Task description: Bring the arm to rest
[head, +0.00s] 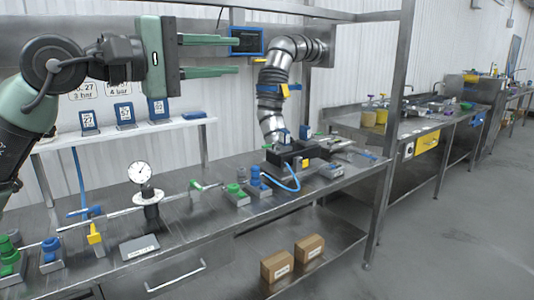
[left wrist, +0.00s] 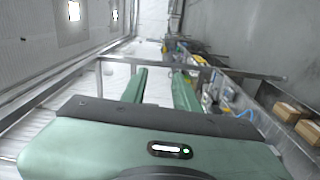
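My left arm comes in from the left, high above the steel workbench. My left gripper (head: 237,55) points to the right, with its two green fingers apart and nothing between them. The same fingers show in the left wrist view (left wrist: 161,72), spread with a clear gap and pointing away from the camera. The gripper touches nothing that I can see. My right arm and its gripper are not in view.
The steel workbench (head: 205,229) below carries a round gauge (head: 141,172), valves and blue and green fittings. A jointed silver duct (head: 271,92) stands right of the gripper. A shelf with blue signs (head: 124,114) is behind. Two cardboard boxes (head: 278,266) sit on the lower shelf.

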